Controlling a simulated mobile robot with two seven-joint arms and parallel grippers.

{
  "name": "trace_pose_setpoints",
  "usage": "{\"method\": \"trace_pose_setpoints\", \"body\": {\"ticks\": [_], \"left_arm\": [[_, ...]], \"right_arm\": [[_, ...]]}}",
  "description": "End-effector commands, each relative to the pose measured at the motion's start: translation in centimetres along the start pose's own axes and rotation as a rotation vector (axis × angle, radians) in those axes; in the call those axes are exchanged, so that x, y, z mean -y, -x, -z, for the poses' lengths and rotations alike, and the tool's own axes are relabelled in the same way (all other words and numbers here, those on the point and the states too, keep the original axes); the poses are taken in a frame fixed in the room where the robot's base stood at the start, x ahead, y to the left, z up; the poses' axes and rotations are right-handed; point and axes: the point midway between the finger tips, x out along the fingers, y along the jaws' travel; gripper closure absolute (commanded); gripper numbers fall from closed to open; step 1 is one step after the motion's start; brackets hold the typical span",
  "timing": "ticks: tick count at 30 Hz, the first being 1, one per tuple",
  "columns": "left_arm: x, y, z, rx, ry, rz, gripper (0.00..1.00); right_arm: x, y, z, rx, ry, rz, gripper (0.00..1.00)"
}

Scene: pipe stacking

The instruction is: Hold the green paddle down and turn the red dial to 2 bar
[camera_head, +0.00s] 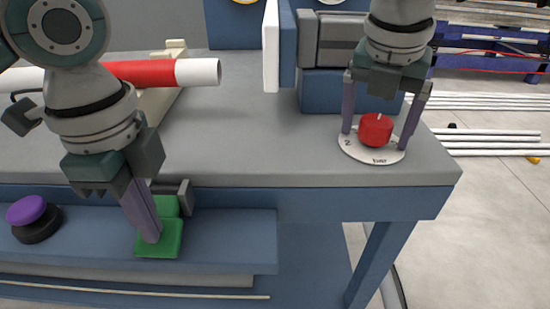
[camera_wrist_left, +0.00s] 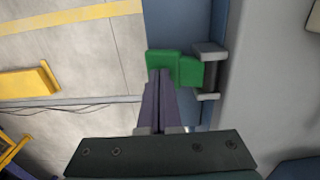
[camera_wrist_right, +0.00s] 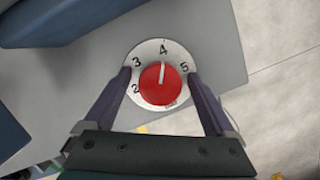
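The green paddle (camera_head: 160,238) sits on the blue front ledge and also shows in the left wrist view (camera_wrist_left: 186,70). My left gripper (camera_head: 152,238) is shut, with its fingertips at the paddle's top; whether they press it down I cannot tell. The red dial (camera_head: 376,128) is a round knob on a white numbered plate (camera_head: 354,147) near the table's right corner. In the right wrist view the dial (camera_wrist_right: 158,86) has its white pointer near 4. My right gripper (camera_wrist_right: 162,82) is open, one finger on each side of the dial, apart from it.
A purple button (camera_head: 27,210) on a black base stands on the ledge at the left. A white and red pipe (camera_head: 150,73) lies at the back left. Blue and grey blocks (camera_head: 335,90) stand behind the dial. The grey tabletop (camera_head: 250,140) between the arms is clear.

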Motion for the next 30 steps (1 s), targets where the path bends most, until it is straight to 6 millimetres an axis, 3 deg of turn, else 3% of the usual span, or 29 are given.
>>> {"method": "trace_pose_setpoints", "body": {"ticks": [1,30], "left_arm": [[-0.5,-1.0,0.1,0.001,-0.003,-0.014,1.00],[-0.3,-0.8,-0.3,0.008,0.002,-0.007,1.00]], "right_arm": [[0.8,-1.7,0.2,0.008,-0.004,0.012,0.10],[0.5,0.1,-0.2,0.005,-0.003,0.005,0.10]]}}
